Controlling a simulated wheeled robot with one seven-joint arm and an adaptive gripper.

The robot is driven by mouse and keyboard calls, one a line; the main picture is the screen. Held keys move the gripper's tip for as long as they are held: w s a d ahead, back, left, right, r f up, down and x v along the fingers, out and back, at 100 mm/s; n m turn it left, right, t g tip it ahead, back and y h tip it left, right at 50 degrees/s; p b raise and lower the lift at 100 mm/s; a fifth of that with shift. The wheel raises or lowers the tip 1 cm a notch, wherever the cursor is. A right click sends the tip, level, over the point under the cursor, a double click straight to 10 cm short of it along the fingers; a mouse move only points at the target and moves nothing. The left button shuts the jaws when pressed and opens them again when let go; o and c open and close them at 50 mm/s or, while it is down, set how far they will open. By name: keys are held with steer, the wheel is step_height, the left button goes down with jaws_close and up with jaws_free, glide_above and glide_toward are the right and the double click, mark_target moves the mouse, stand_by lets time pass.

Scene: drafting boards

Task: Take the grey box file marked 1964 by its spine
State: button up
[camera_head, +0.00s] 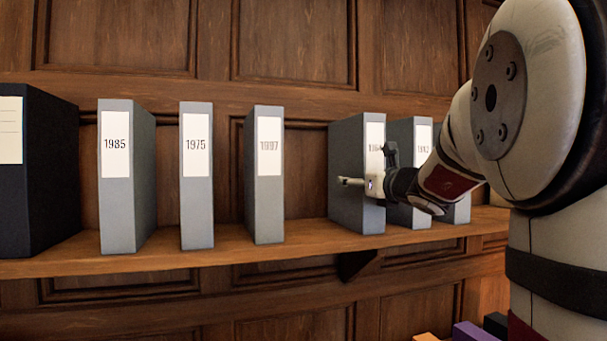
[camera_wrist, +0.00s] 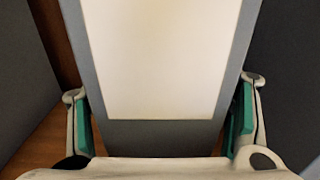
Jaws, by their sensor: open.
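The grey box file (camera_head: 346,150) whose partly hidden label seems to read 1964 stands upright on the shelf, right of the 1997 file. Its pale label and grey spine (camera_wrist: 160,135) fill the middle of the wrist view, where no number shows. My gripper (camera_head: 370,183) is at this spine, open, with one finger showing along the box's left side. In the wrist view my gripper (camera_wrist: 163,90) has a teal-padded finger on each side of the spine. The pads look close to the box sides; I cannot tell whether they touch.
Grey files marked 1985 (camera_head: 113,215), 1975 (camera_head: 196,215) and 1997 (camera_head: 268,210) stand to the left, with a black file (camera_head: 40,200) beyond. Another grey file (camera_head: 402,140) stands close on the right. The wooden shelf (camera_head: 300,240) is bare between 1997 and the gripped-side box.

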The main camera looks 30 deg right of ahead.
jaws_close()
steer(key=shift+r, duration=0.1)
